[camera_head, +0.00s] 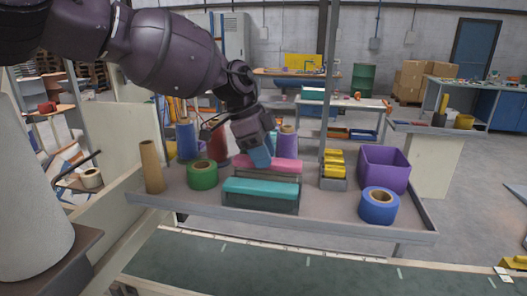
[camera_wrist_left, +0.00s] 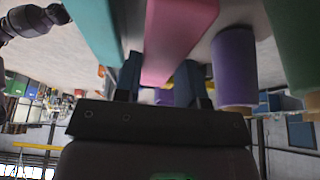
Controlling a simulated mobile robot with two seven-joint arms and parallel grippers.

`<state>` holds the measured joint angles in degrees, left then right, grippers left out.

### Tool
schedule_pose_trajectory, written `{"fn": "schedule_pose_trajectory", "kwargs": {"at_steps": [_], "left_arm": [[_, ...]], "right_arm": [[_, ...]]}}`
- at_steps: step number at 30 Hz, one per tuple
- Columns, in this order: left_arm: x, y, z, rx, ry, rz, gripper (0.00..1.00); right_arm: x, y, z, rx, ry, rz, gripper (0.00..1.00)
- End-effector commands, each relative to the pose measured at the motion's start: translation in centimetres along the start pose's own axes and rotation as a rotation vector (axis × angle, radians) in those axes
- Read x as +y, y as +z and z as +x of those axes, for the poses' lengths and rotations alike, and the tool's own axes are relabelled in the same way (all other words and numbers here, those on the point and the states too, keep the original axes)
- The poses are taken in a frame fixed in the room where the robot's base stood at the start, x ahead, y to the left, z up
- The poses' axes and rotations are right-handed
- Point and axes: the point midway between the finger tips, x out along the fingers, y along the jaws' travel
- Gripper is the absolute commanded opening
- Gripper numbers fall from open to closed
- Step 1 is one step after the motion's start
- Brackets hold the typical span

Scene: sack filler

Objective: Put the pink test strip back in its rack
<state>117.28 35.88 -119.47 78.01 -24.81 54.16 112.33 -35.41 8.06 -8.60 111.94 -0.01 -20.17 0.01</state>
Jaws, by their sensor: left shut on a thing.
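The pink test strip (camera_head: 283,164) is a long block over the middle of the grey shelf. My left gripper (camera_head: 260,157) reaches down to it from above and is shut on it. In the left wrist view the pink strip (camera_wrist_left: 172,45) lies between the two dark blue fingers (camera_wrist_left: 157,82). A grey rack (camera_head: 285,175) shows just below the strip; I cannot tell whether the strip touches it. A teal strip (camera_head: 260,187) lies on a grey holder (camera_head: 260,201) in front. My right gripper is not in view.
A green roll (camera_head: 202,175) and cardboard tube (camera_head: 152,165) stand left. Yellow pieces (camera_head: 333,163), a purple bin (camera_head: 384,168) and a blue roll (camera_head: 378,205) stand right. Spools, one purple (camera_head: 287,143), stand close behind the gripper. A post (camera_head: 327,90) rises behind the shelf.

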Motion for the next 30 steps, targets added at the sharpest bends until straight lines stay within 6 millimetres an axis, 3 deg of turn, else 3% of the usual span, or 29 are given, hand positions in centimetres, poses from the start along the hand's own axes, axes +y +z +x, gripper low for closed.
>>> {"fn": "schedule_pose_trajectory", "kwargs": {"at_steps": [30], "left_arm": [[0.0,0.8,1.9,0.0,0.001,0.0,0.1]], "right_arm": [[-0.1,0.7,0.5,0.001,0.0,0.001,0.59]]}}
